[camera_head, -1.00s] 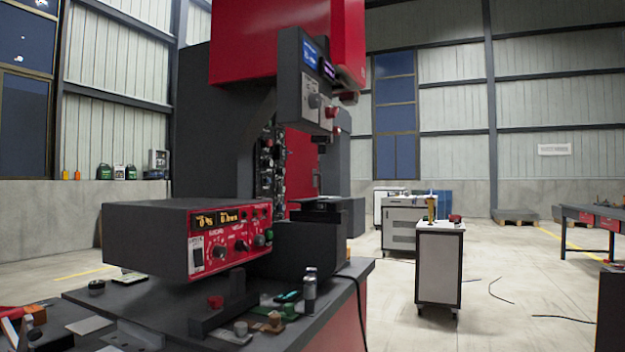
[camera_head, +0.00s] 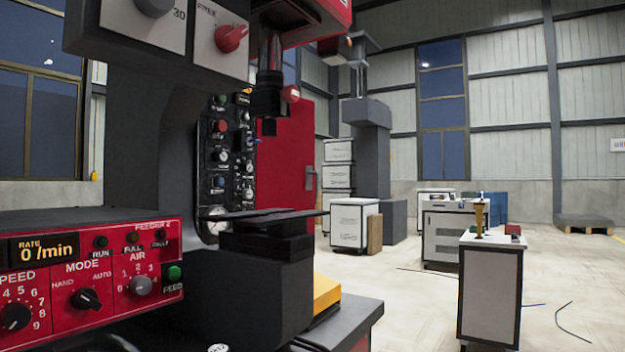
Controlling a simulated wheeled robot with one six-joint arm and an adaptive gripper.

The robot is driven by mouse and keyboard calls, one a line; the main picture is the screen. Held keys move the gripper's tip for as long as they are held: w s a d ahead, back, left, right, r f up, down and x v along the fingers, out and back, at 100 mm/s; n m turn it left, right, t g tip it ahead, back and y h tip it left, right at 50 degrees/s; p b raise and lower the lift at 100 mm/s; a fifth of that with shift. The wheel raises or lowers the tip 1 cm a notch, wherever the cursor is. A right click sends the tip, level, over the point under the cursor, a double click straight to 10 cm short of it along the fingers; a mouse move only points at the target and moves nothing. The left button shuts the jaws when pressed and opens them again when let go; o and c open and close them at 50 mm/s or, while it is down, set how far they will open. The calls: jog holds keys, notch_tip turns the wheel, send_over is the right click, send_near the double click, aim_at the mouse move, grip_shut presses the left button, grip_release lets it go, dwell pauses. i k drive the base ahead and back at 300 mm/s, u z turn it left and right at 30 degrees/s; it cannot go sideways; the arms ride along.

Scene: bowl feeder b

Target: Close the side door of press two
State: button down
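A press with a dark grey frame (camera_head: 140,150) fills the left and centre of the head view. The control box (camera_head: 70,270) in front of it is labelled "FEEDER 2". A tall red panel (camera_head: 288,150), with a small grey handle (camera_head: 311,178) at its right edge, shows behind the press's ram and gauge panel. It looks like a side door standing out from the press. Its hinge side is hidden, so its exact angle is unclear. My gripper is not in view.
The bench edge (camera_head: 350,318) and a yellow block (camera_head: 326,292) are at the lower centre. A white cabinet on castors (camera_head: 490,290) stands at the right, with other cabinets (camera_head: 447,236) behind it. Bare floor lies between the bench and the cabinet.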

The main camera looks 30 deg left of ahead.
aim_at(286, 177)
jog(key=z, duration=0.05)
jog(key=i, duration=0.2)
jog(key=u, duration=1.4)
jog(key=i, duration=0.45)
jog(key=z, duration=0.85)
jog(key=i, duration=1.25)
jog(key=z, duration=0.15)
